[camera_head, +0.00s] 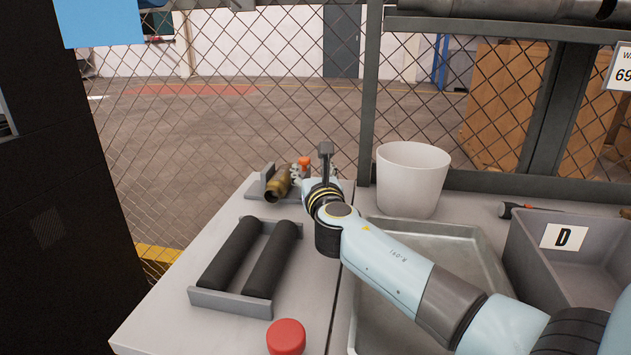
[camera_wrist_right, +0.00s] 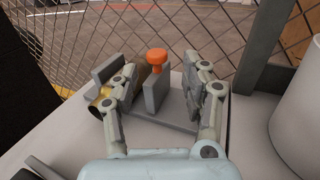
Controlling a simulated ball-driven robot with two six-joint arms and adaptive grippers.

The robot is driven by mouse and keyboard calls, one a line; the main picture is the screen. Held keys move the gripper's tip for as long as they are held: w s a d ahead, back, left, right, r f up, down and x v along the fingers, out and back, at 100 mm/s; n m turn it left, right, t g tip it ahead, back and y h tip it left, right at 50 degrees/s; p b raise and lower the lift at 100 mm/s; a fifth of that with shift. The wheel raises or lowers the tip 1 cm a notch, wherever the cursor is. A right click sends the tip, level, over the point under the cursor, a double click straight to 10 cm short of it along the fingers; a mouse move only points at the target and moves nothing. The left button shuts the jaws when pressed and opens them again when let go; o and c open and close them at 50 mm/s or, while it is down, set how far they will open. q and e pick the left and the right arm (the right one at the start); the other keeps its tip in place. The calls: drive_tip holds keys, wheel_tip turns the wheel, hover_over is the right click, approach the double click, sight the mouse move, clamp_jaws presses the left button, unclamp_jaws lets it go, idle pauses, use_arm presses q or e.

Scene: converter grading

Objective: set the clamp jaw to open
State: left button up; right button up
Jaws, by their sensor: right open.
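The grey clamp (camera_head: 258,186) stands at the back left of the bench; in the wrist view its upright jaw plates (camera_wrist_right: 157,90) rise from a flat base. An orange knob (camera_wrist_right: 156,57) sits at the top of the clamp and also shows in the head view (camera_head: 304,162). A brass-coloured cylinder (camera_head: 279,184) lies in the clamp, partly hidden by a finger in the wrist view. My right gripper (camera_wrist_right: 161,76) is open, with its fingers on either side of the knob and a jaw plate. I cannot tell whether they touch anything. My left gripper is not in view.
A cradle with two black rollers (camera_head: 270,262) and a red button (camera_head: 286,337) are nearer on the bench. A white bucket (camera_head: 412,180) stands right of the gripper. A metal tray (camera_head: 450,237) lies under my right arm, beside a grey bin marked D (camera_head: 530,262). Wire fence stands behind.

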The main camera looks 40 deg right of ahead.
drive_tip(key=v, duration=0.6)
drive_tip(key=shift+s, duration=0.1)
